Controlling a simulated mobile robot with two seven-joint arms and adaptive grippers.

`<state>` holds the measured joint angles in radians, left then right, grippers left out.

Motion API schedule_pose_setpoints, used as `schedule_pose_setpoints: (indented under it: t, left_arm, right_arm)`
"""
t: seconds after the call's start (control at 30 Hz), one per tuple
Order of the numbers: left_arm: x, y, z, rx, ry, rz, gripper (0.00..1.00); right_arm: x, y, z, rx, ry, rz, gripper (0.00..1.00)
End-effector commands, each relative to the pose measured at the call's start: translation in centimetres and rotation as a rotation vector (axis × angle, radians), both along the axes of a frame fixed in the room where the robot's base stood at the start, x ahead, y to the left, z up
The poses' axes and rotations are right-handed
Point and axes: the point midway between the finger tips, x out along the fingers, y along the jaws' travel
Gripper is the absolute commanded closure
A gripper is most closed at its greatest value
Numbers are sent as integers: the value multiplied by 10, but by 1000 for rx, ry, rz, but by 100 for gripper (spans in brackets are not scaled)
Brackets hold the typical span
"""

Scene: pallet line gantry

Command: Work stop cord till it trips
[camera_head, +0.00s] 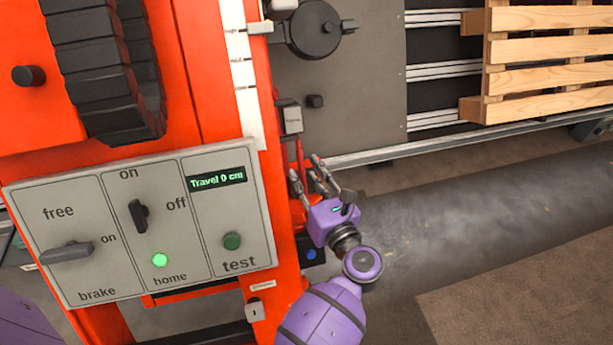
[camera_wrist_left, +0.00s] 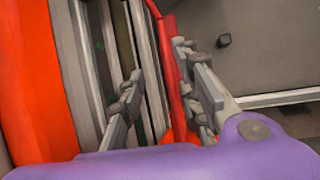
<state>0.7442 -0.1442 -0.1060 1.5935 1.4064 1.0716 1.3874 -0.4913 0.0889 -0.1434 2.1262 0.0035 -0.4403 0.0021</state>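The stop cord looks like a thin red strip (camera_head: 300,152) hanging below a small grey box (camera_head: 291,118) on the right side of the orange gantry post. In the left wrist view a red strip (camera_wrist_left: 173,85) runs between my fingers, closer to the right finger. My left gripper (camera_head: 306,170) is at the lower part of the cord, its fingers spread apart; it also shows in the left wrist view (camera_wrist_left: 165,95). Whether a finger touches the cord cannot be told. The cord's lower end is hidden. My right gripper is not in view.
A grey control panel (camera_head: 105,222) has brake and on/off handles, a test button (camera_head: 232,241), a lit green home lamp (camera_head: 160,260) and a display (camera_head: 217,178) reading "Travel 0 cm". A wooden pallet (camera_head: 550,50) lies on the conveyor at upper right. Floor lies open at right.

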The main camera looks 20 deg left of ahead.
Motion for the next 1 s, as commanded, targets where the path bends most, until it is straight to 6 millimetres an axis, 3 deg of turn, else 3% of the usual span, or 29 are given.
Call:
schedule_pose_setpoints:
  t: [0.17,0.6,1.0]
  left_arm:
    - [-13,-12,-1,-2,2,-1,69]
    - [-75,-72,-1,-2,4,0,69]
    - [-87,-84,0,-1,0,0,69]
  right_arm:
    - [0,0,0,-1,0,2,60]
    - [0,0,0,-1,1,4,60]
    - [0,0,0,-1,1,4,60]
